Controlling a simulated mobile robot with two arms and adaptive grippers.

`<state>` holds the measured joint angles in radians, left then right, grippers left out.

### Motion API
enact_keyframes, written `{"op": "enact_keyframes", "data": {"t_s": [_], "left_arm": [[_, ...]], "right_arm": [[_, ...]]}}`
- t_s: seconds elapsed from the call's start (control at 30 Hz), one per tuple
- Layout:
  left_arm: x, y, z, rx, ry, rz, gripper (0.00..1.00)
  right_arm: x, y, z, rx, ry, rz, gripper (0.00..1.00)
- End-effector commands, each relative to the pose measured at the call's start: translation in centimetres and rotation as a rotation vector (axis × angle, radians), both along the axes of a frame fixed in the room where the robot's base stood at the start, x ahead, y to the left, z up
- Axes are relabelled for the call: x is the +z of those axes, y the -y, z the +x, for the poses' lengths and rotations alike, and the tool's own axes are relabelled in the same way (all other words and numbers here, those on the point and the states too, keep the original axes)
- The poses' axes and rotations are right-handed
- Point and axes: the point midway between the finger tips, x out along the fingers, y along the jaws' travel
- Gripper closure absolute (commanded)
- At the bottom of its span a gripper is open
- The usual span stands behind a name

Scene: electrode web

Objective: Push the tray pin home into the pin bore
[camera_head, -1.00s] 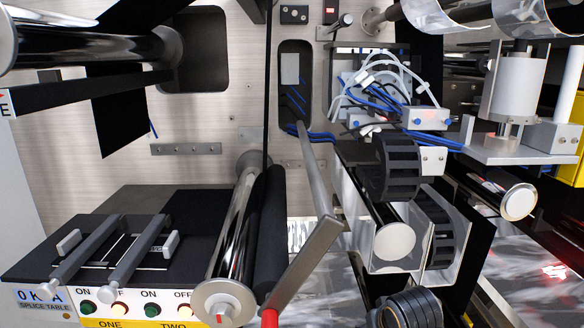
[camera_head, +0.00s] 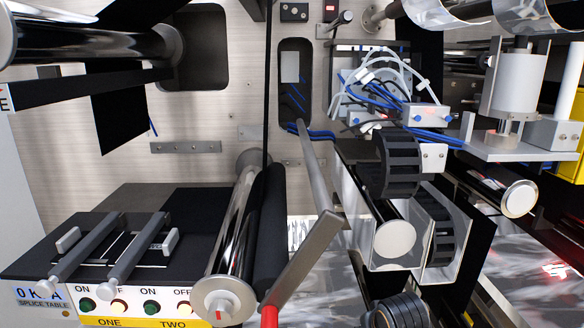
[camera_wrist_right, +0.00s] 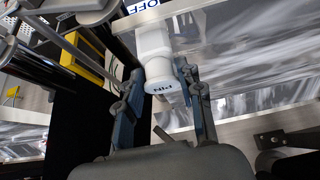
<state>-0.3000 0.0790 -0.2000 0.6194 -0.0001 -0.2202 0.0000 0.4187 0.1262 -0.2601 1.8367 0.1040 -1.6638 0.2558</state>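In the right wrist view, the tray pin (camera_wrist_right: 160,86) shows as a white knob marked PIN, with its marked face towards the camera. My right gripper (camera_wrist_right: 161,72) has one finger on each side of the knob, and both fingertips appear to touch it. Behind the knob is a white block-like part (camera_wrist_right: 153,42), below a plate marked OFF (camera_wrist_right: 141,6). The pin's shaft and the pin bore are hidden, so I cannot tell how deep the pin sits. Neither gripper shows in the head view.
In the head view, the splice table (camera_head: 40,262) with two clamp bars stands at lower left, beside a chrome roller (camera_head: 236,230). A grey lever with a red tip (camera_head: 304,258) stands at lower middle. Cables and tubes (camera_head: 385,95) crowd the upper right. Shiny web (camera_wrist_right: 245,50) lies beside the pin.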

Motion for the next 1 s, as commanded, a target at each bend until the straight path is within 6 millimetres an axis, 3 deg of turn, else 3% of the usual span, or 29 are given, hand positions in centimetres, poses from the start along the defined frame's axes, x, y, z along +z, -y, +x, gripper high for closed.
{"op": "enact_keyframes", "data": {"t_s": [1.0], "left_arm": [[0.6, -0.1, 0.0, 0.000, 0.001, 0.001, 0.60]], "right_arm": [[1.1, 0.0, 0.0, 0.001, 0.001, 0.001, 1.00]]}}
